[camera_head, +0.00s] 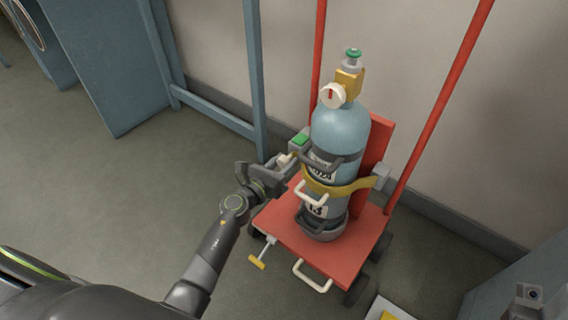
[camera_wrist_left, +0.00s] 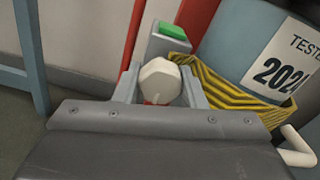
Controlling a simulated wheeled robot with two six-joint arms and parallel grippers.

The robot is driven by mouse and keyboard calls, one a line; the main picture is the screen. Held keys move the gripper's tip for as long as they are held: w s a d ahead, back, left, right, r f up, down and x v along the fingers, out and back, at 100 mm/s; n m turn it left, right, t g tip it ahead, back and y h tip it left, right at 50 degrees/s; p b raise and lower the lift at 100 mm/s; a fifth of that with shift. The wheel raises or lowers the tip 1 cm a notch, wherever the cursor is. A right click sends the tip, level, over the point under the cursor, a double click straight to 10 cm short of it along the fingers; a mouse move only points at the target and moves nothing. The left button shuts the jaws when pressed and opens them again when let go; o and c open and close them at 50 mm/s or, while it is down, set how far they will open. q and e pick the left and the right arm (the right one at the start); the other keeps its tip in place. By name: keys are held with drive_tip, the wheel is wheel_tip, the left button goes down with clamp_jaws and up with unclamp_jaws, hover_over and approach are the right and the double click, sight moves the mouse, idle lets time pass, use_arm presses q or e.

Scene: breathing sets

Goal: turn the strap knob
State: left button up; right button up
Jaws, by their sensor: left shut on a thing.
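The strap knob (camera_wrist_left: 160,82) is a pale, faceted knob in the middle of the left wrist view. It also shows in the head view (camera_head: 284,159), at the left end of the yellow strap (camera_head: 345,189) around the blue cylinder (camera_head: 340,130). My left gripper (camera_wrist_left: 158,92) is shut on the knob, with one finger on each side. It also shows in the head view (camera_head: 280,168), where it partly hides the knob. A small red patch shows at the knob's lower edge. A green block (camera_wrist_left: 174,32) sits just behind it.
The cylinder stands on a red trolley (camera_head: 289,233) with tall red posts. A pale handle (camera_head: 312,194) projects from the cylinder front. A yellow-handled pin (camera_head: 257,262) hangs at the trolley's left edge. A blue frame (camera_head: 257,80) stands behind left. The floor at left is clear.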

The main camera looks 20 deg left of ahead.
use_arm(q)
drive_tip(key=shift+f, duration=0.1)
idle(0.5)
drive_tip(key=o, duration=0.7)
drive_tip(key=shift+s+a, duration=0.2)
drive_tip(key=shift+s, duration=0.35)
drive_tip(key=shift+v, duration=8.15)
